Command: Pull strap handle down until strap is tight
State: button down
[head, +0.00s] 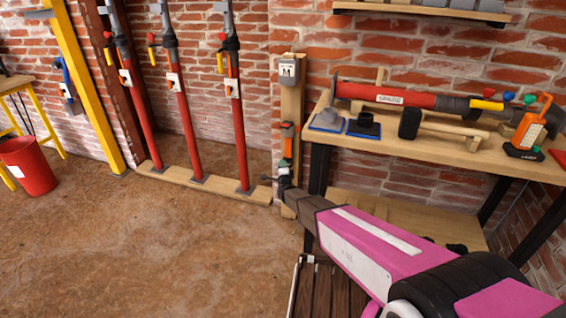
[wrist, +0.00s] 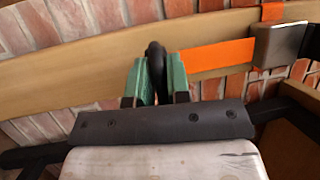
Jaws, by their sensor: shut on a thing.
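The black strap handle (wrist: 155,58) is between the green fingers of my gripper (wrist: 159,75) in the wrist view, and the fingers are shut on it. An orange strap (wrist: 217,57) runs from the handle to a grey metal buckle (wrist: 277,45) and looks straight there. In the head view, my gripper (head: 284,174) is low in front of a wooden post (head: 291,103). The strap (head: 289,147) shows as a short orange strip above it, below the grey buckle (head: 288,131).
A grey box marked M (head: 288,72) is at the top of the post. A workbench (head: 450,150) with tools stands close on the right. Red props (head: 189,120) stand on a floor plank (head: 200,185) to the left. The floor (head: 150,250) in front is clear.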

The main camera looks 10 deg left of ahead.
jog(key=shift+f, duration=0.15)
jog(key=c, duration=1.1)
grip_release()
jog(key=shift+c, duration=0.2)
jog(key=v, duration=1.1)
